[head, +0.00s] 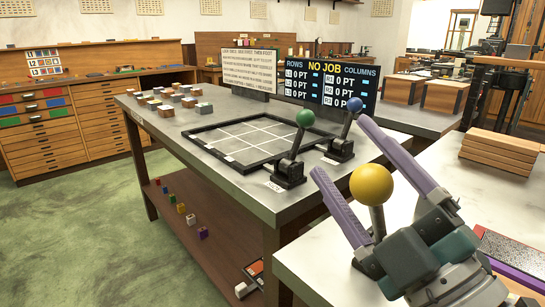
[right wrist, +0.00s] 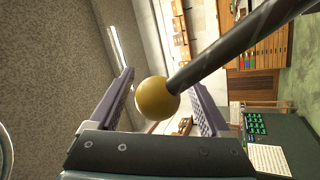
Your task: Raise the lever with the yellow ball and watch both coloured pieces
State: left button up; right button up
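The yellow ball (head: 371,184) sits on a lever whose base is hidden behind my right gripper. My right gripper (head: 342,147) is open, with one purple finger on each side of the ball in the head view. In the right wrist view the ball (right wrist: 157,100) lies between the spread fingers (right wrist: 162,82), with gaps on both sides, and its dark rod runs to the upper right. I cannot tell whether anything touches it. Which two coloured pieces the task means is unclear. My left gripper is not in view.
A green-ball lever (head: 305,118) and a blue-ball lever (head: 355,104) stand beside a black gridded frame (head: 215,130) on the middle table. Several small blocks (head: 157,103) lie at its far left. A board reading NO JOB (head: 329,68) stands behind. Several coloured cubes (head: 181,208) lie on the lower shelf.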

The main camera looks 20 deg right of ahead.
aim_at(382, 203)
jog(key=b+v, duration=0.1)
jog(key=v, duration=0.5)
jog(key=shift+s+f, duration=0.2)
jog(key=shift+s, duration=0.05)
jog(key=shift+s+d+f, duration=0.1)
jog(key=shift+s, duration=0.35)
